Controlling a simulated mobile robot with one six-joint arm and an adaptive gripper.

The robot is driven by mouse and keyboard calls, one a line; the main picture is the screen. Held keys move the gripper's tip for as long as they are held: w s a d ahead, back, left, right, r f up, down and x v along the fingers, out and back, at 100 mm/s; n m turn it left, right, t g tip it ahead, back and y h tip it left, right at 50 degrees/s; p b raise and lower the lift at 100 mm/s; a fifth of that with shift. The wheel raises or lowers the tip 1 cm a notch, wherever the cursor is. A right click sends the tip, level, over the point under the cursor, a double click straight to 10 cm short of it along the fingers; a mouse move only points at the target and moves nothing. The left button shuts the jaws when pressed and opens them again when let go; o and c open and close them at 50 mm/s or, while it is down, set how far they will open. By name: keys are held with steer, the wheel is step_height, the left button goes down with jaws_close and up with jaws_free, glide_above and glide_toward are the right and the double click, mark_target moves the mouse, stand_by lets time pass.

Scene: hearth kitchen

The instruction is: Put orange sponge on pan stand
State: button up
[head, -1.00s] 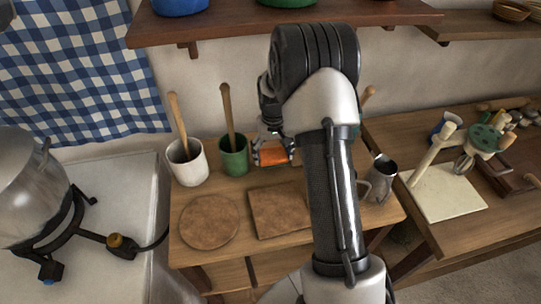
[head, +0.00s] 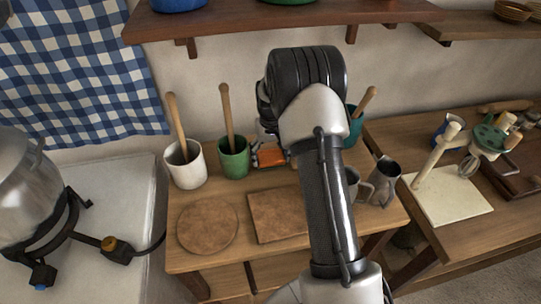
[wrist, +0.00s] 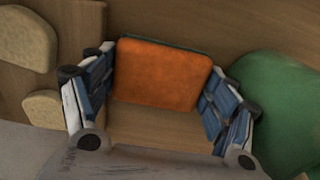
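The orange sponge (wrist: 163,75) has a dark green edge and lies on the wooden table. In the head view, the sponge (head: 271,155) shows just right of the green cup, partly hidden by my arm. My gripper (wrist: 158,100) is open, its blue-padded fingers on either side of the sponge, close to its edges; I cannot tell whether they touch it. It also shows in the head view (head: 270,157). A square brown mat (head: 277,215) and a round brown mat (head: 207,227) lie flat nearer the table's front; I cannot tell which is the pan stand.
The green cup (head: 234,159) stands close beside my gripper and a white cup (head: 185,168) further left, both holding wooden handles. A metal jug (head: 383,182) stands at right. Two cream rounded things (wrist: 25,45) lie on the other side of the gripper.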

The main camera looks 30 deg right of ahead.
mark_target(270, 156)
steer(key=shift+o, duration=0.9)
step_height(270, 156, up, 8)
steer(key=p, duration=0.2)
steer(key=shift+p, duration=0.4)
steer(key=shift+f, duration=0.1)
